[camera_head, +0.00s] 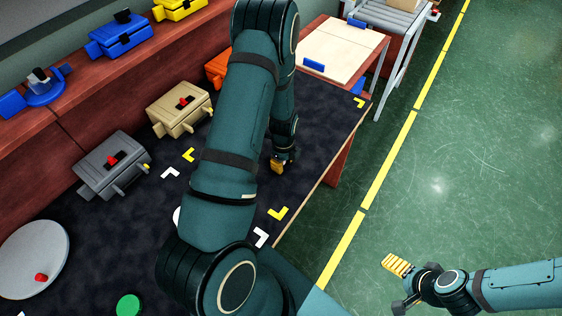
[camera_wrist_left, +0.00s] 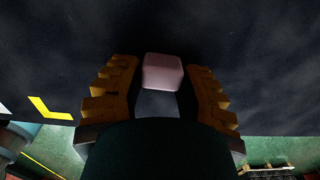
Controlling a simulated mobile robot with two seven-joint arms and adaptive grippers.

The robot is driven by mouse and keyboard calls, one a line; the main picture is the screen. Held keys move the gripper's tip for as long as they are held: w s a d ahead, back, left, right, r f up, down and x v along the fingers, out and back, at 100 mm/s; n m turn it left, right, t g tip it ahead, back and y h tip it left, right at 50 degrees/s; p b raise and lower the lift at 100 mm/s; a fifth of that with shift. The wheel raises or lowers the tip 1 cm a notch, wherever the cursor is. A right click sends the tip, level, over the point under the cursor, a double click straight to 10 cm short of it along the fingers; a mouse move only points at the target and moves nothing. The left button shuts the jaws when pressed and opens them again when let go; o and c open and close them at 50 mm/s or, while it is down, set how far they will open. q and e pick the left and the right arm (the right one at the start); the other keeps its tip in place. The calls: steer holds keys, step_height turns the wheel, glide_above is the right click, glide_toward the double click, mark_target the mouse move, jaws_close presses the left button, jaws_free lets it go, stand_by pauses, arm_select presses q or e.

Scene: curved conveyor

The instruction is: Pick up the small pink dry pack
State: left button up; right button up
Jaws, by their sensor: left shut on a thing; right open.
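The small pink dry pack (camera_wrist_left: 163,72) sits between the fingertips of my left gripper in the left wrist view, over the dark mat. My left gripper (camera_head: 278,166) is shut on it, with a yellow ridged finger on each side. In the head view this gripper is low over the right part of the mat, and the pack cannot be made out there. Whether the pack is lifted off the mat is hard to tell. My right gripper (camera_head: 396,283) is open and empty over the green floor at the lower right.
The dark mat (camera_head: 324,127) carries yellow and white corner marks. A grey box (camera_head: 112,165), a beige box (camera_head: 180,108) and a white disc (camera_head: 35,258) stand at its left. Blue and yellow boxes line the brown ledge. A pale-topped table (camera_head: 340,52) stands beyond.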

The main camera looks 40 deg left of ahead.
arm_select(q)
step_height(320, 180, up, 10)
steer(key=shift+p, duration=0.75)
